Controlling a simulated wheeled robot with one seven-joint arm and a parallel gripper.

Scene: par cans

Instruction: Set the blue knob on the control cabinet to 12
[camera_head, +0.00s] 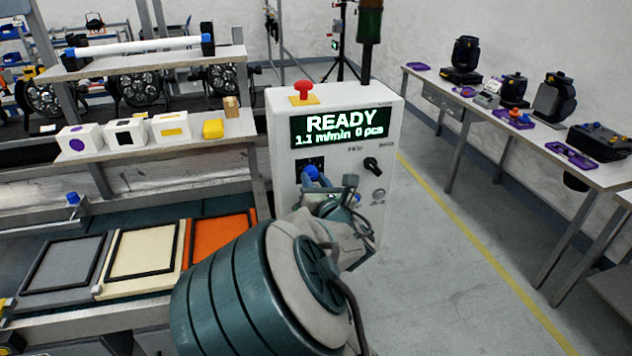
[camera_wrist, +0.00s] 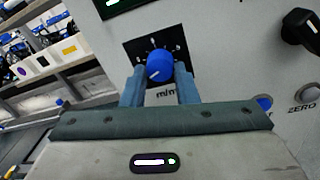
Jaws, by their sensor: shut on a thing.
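The control cabinet (camera_head: 279,137) is a white box with a lit screen reading READY, 1.1 m/min and 0 pcs. The blue knob (camera_wrist: 159,66) sits on a black dial plate (camera_wrist: 133,50) with white marks, with m/min lettering below it. The knob's white pointer line points to the lower left; the scale numbers are too small to read. My gripper (camera_wrist: 160,82) is shut on the knob, one finger at each side. In the head view the knob (camera_head: 311,172) shows just past my gripper (camera_head: 318,183), and my arm hides the cabinet's lower front.
A black switch (camera_head: 371,164) and a grey ZERO button (camera_head: 378,195) are to the knob's right. A red emergency button (camera_head: 303,87) tops the cabinet. A bench with framed panels (camera_head: 140,255) is at left; a table of lamps (camera_head: 520,145) stands at right beyond clear floor.

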